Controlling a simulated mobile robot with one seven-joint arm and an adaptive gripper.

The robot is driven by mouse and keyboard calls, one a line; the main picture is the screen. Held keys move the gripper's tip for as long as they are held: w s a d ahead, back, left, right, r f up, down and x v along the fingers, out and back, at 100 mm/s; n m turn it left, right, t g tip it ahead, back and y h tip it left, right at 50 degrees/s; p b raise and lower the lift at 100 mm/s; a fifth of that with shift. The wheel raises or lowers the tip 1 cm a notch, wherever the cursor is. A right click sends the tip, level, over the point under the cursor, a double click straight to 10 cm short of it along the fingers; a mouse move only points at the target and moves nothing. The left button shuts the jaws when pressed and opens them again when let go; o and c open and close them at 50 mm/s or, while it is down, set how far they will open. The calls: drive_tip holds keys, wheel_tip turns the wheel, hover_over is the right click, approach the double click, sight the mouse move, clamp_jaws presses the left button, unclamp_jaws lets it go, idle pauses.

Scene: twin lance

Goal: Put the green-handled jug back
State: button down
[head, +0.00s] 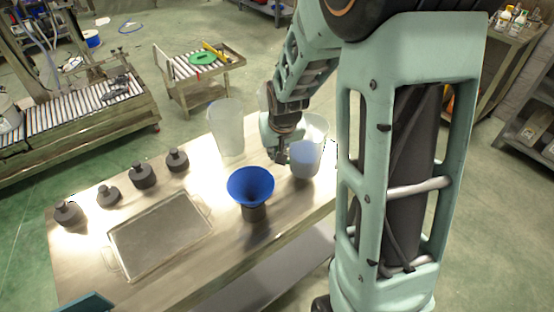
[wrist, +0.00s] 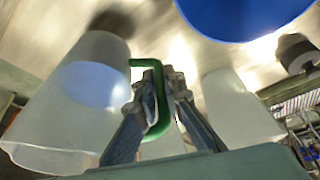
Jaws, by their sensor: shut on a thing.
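The green-handled jug (head: 306,160) is translucent with a pale bluish content low inside. It is near the right end of the steel table (head: 178,270). In the wrist view the jug (wrist: 60,110) fills the left side, and its green handle (wrist: 158,100) runs between my fingers. My gripper (wrist: 157,85) is shut on this handle; in the head view my gripper (head: 280,152) is at the jug's left side. I cannot tell whether the jug's base touches the table. A second translucent jug (head: 227,130) stands further left; a pale jug (wrist: 235,108) shows right of my fingers.
A blue funnel (head: 250,184) sits on a dark holder (head: 254,212) in front of my gripper. A shallow metal tray (head: 160,235) lies at the left front. Several dark lidded containers (head: 142,175) line the far left edge. The table is bare between tray and funnel.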

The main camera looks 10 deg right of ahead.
wheel_tip(320, 180, down, 3)
drive_tip(key=shift+f, duration=0.1)
drive_tip(key=c, duration=2)
unclamp_jaws()
drive_tip(key=shift+b, duration=0.3)
drive_tip(key=shift+c, duration=0.2)
drive_tip(key=shift+s+r, duration=0.15)
drive_tip(key=shift+r, duration=0.25)
drive_tip(key=p+v, duration=0.1)
drive_tip(key=v, duration=1)
drive_tip(key=shift+s, duration=0.15)
